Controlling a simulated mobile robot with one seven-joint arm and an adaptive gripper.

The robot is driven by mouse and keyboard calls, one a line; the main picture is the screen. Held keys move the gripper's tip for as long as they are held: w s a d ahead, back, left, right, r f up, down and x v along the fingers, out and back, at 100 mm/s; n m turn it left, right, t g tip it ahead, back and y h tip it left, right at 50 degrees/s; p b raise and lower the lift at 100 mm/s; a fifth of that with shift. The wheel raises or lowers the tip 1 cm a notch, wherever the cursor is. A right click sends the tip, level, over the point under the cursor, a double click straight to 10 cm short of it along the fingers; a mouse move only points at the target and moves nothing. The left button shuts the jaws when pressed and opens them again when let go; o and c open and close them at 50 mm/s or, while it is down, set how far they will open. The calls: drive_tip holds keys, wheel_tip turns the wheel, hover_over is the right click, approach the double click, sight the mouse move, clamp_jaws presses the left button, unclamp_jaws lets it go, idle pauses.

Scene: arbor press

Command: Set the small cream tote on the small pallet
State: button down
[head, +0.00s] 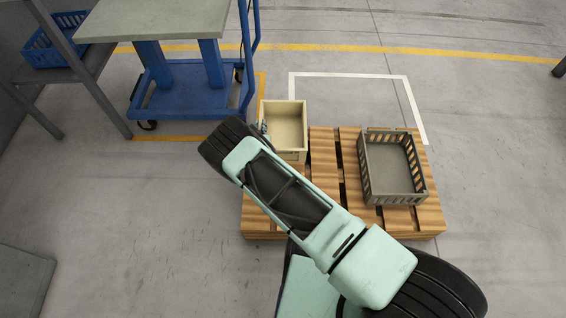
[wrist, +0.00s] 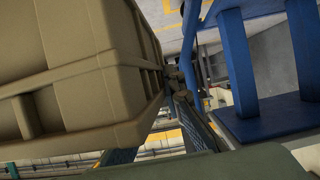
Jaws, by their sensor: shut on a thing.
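The small cream tote (head: 290,124) is an open, empty box, upright in the head view at the back left corner of the wooden pallet (head: 350,222). It hides that corner, and I cannot tell whether it touches the boards or hangs above them. In the wrist view the tote (wrist: 75,60) fills the upper left, seen close from its side. My gripper (wrist: 176,84) is shut on the tote's edge. In the head view my own arm hides most of the gripper and the pallet's left part.
A grey slatted crate (head: 393,168) stands on the pallet's right side. A blue lift cart (head: 185,88) with a grey top stands behind left. A blue basket (head: 55,40) sits on a shelf at far left. The floor behind the pallet is clear.

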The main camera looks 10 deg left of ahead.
drive_tip(key=s+d+f, duration=0.2)
drive_tip(key=s+d, duration=0.1)
drive_tip(key=s+d+f+b, duration=0.1)
drive_tip(key=shift+s+d+f, duration=0.25)
drive_tip(key=shift+d, duration=0.05)
drive_tip(key=f, duration=0.1)
drive_tip(key=s+d+f, duration=0.1)
drive_tip(key=s+d+f+b, duration=0.1)
drive_tip(key=f, duration=0.1)
drive_tip(key=shift+s+d, duration=0.2)
drive_tip(key=shift+s+d+f+b, duration=0.15)
drive_tip(key=shift+f+b, duration=0.3)
drive_tip(key=shift+f, duration=0.5)
drive_tip(key=shift+s+d+f+b, duration=0.1)
drive_tip(key=shift+f+b, duration=0.35)
drive_tip(key=shift+f, duration=0.5)
drive_tip(key=shift+f, duration=0.15)
drive_tip(key=c, duration=2)
unclamp_jaws()
drive_tip(key=shift+c, duration=0.2)
